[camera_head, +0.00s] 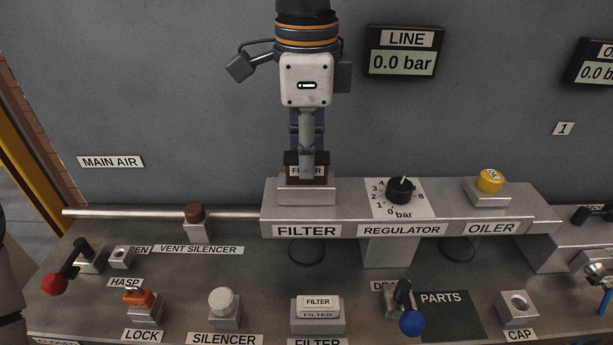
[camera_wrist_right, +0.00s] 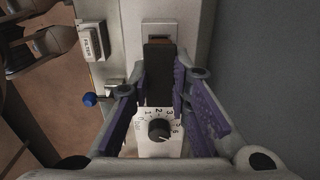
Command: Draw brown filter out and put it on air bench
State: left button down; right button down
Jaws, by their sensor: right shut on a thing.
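The brown filter (camera_head: 293,161) is a dark block with a white label at the middle of the bench's back rail. It also shows in the wrist view (camera_wrist_right: 158,72). My right gripper (camera_head: 307,160) points down and is shut on it; in the wrist view its purple-lined fingers (camera_wrist_right: 160,95) flank the block. The filter stands upright over the grey FILTER housing (camera_head: 307,195). The air bench (camera_head: 260,290) lies in front. My left gripper is out of view.
The regulator knob (camera_head: 399,190) and yellow oiler cap (camera_head: 489,181) stand right of the housing. A white filter (camera_head: 318,302) sits on a FILTER holder in front. The dark PARTS mat (camera_head: 453,318) is bare. A blue-knobbed drain lever (camera_head: 411,322) stands beside it.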

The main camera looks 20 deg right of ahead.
jog(key=shift+s+r, duration=0.1)
jog(key=shift+r, duration=2.3)
jog(key=shift+r, duration=0.1)
jog(key=shift+r, duration=0.15)
